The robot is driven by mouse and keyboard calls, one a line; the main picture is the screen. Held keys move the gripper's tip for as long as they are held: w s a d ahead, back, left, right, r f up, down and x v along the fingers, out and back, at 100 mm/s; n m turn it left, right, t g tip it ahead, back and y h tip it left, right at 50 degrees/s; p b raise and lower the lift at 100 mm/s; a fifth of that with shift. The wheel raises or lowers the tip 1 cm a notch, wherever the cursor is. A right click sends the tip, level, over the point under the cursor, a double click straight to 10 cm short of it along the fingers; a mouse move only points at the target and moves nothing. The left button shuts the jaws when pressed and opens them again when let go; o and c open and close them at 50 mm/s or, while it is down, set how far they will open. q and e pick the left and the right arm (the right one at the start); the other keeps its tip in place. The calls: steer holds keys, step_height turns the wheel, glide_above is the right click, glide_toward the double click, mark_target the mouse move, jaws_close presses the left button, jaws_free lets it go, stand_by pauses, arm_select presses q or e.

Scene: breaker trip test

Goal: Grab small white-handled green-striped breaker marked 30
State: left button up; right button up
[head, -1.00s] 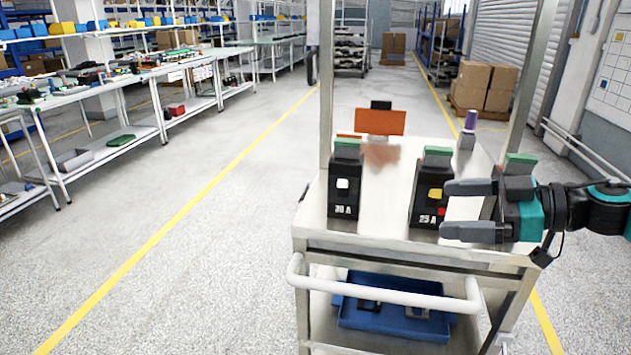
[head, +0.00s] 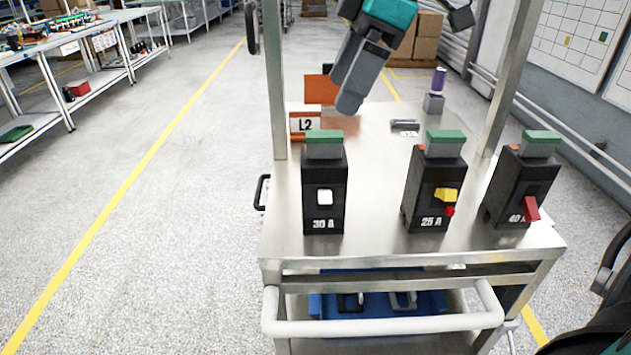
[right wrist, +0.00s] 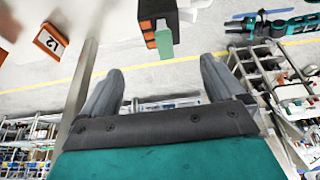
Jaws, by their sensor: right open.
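The breaker marked 30 A (head: 310,205) stands upright at the left of the metal cart top. It is small and black with a white handle and a green-and-grey top. My right gripper (head: 343,92) is open and empty above the cart, behind and above the 30 A breaker, apart from it. In the right wrist view, the right gripper (right wrist: 162,78) has its fingers spread. A dark breaker with a green piece (right wrist: 163,42) and orange squares shows at the top there, its marking not visible. My left gripper is not in view.
A 25 A breaker (head: 424,205) with a yellow handle and a 40 A breaker (head: 508,190) with a red handle stand to the right. An L2 sign (head: 305,124) is behind the 30 A breaker. Metal posts (head: 274,80) rise from the cart. A white handle bar (head: 385,325) fronts it.

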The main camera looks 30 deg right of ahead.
mark_target(325, 132)
steer(key=x, duration=0.5)
steer(key=shift+f, duration=0.1)
steer(key=shift+s+x, duration=0.15)
steer(key=shift+x, duration=1.15)
steer(key=shift+s+x, duration=0.1)
steer(key=shift+x, duration=1.25)
jaws_close()
